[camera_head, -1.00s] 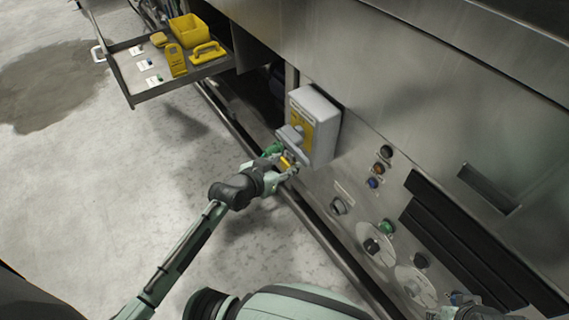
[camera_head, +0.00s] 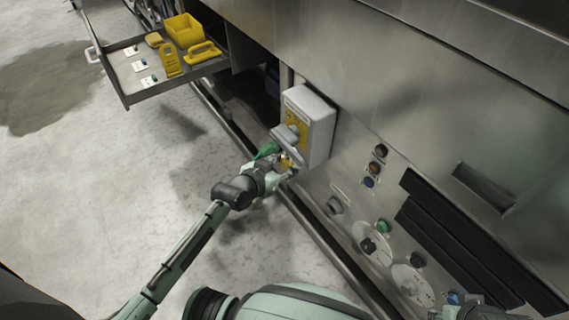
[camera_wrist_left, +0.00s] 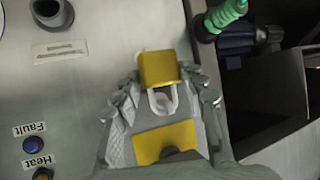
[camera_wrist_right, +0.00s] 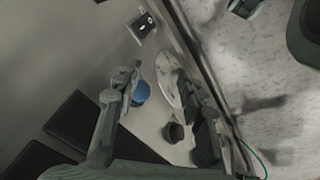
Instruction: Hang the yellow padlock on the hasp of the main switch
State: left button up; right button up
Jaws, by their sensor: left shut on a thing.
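The main switch (camera_head: 318,112) is a grey box with a yellow front plate and a grey handle, on the steel panel. My left gripper (camera_head: 287,167) is just below its handle, shut on the yellow padlock (camera_wrist_left: 159,69). In the left wrist view the padlock's pale shackle (camera_wrist_left: 163,101) points toward the switch's yellow plate (camera_wrist_left: 165,143). I cannot make out the hasp, or whether the shackle touches it. My right gripper (camera_wrist_right: 160,100) is open and empty, over the control panel near a blue button (camera_wrist_right: 140,91); in the head view it is barely seen at the bottom right.
An open drawer (camera_head: 118,67) at the upper left holds a yellow bin (camera_head: 186,30), other yellow items and small tagged pieces. A green-handled valve (camera_wrist_left: 226,14) is close beside the switch. Knobs and buttons (camera_head: 369,182) cover the panel to the right. The floor at left is clear.

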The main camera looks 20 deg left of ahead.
pick_arm(q)
jog(key=o, duration=1.3)
jog(key=v, duration=1.2)
